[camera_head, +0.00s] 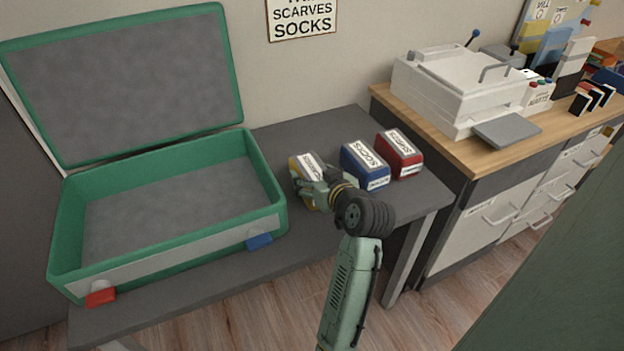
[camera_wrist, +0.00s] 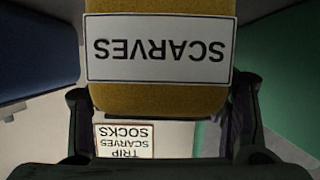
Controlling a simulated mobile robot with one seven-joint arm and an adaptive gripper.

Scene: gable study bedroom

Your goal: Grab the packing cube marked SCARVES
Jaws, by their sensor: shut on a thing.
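The yellow packing cube marked SCARVES (camera_wrist: 160,98) fills the upper middle of the wrist view, its white label upside down there. My gripper (camera_wrist: 160,125) has a finger on each side of it and is shut on it. In the head view my gripper (camera_head: 318,190) is at the yellow cube (camera_head: 303,161), at the left of a row of cubes on the grey table (camera_head: 330,128). The gripper hides much of that cube, and I cannot tell whether it touches the table.
A blue cube marked SOCKS (camera_head: 363,166) stands just right of the held cube, with a red cube (camera_head: 399,154) beyond it. An open, empty green suitcase (camera_head: 268,180) lies to the left. A wall sign (camera_head: 302,18) lists scarves and socks. A wooden-topped counter (camera_head: 440,125) stands right.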

